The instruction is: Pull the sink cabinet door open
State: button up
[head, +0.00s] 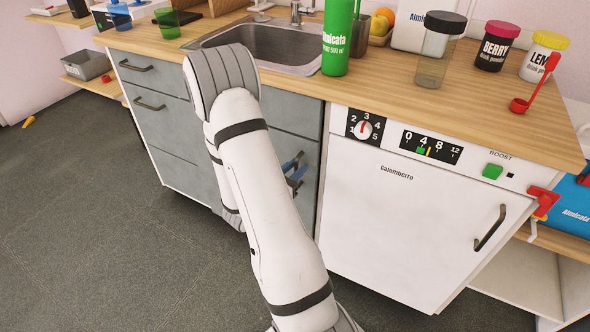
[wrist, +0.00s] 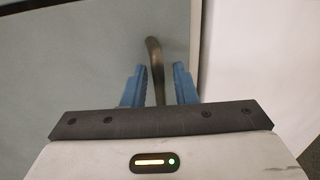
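The sink cabinet door (head: 308,160) is a grey panel under the counter, partly behind my arm, and it looks shut. Its dark, curved bar handle (wrist: 154,62) shows in the wrist view, standing out from the grey door face (wrist: 70,65). My gripper (head: 293,170) is at the door, with blue fingers. In the wrist view my gripper (wrist: 161,70) is open, with one finger on each side of the handle. A gap shows on both sides, wider on the right. The handle's near end is hidden behind the gripper body.
A white dishwasher (head: 400,220) stands right of the door, with its own dark handle (head: 490,228). The sink (head: 270,45) and a green bottle (head: 337,40) are above on the wooden counter (head: 400,100). The floor (head: 100,230) to the left is mostly clear.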

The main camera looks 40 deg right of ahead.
jog(key=shift+d, duration=0.25)
grip_shut()
dwell(0.3)
jog(key=shift+a, duration=0.2)
